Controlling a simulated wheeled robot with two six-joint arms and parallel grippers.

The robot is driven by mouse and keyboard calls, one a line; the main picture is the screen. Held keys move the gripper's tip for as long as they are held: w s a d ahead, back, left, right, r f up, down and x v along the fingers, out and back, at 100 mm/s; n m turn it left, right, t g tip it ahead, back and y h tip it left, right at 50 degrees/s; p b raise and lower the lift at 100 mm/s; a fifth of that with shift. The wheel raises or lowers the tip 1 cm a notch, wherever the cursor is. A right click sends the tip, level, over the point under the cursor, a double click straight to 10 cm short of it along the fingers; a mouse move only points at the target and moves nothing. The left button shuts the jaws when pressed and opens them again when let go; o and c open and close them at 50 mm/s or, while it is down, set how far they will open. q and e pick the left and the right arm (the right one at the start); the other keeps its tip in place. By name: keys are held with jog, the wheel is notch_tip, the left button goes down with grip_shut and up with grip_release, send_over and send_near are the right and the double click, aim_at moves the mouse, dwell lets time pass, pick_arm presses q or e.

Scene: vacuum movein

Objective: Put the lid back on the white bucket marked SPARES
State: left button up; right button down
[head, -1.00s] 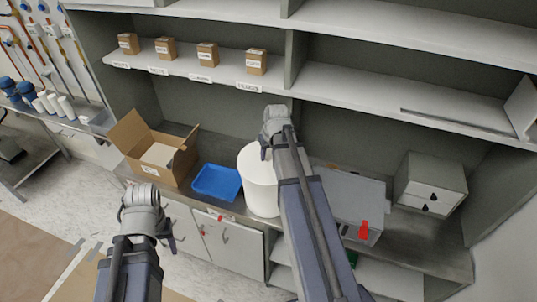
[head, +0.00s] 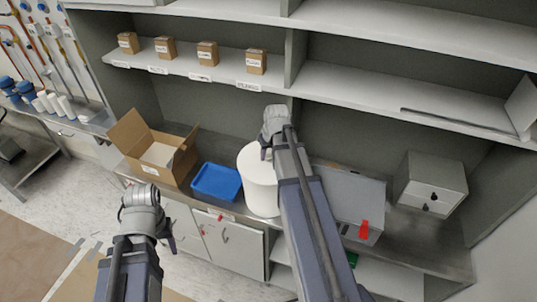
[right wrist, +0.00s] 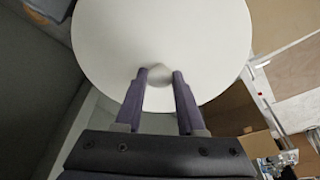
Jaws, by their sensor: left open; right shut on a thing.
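The white bucket (head: 262,195) stands on the counter in the middle of the head view, partly behind my right arm. No SPARES marking is readable on the side I see. My right gripper (right wrist: 160,78) is shut on this knob. In the head view the lid is at the bucket's top; I cannot tell whether it is fully seated. My left gripper (head: 158,230) is open and empty, in front of the counter, left of the bucket.
A blue tray (head: 216,182) and an open cardboard box (head: 155,150) stand left of the bucket. A grey case (head: 350,195) with a red part (head: 364,230) and a drawer unit (head: 430,182) stand to the right. A shelf (head: 330,92) with small boxes runs above.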

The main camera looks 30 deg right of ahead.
dwell(0.4)
grip_release()
dwell(0.5)
jog(key=shift+r+p, duration=3.55)
grip_shut()
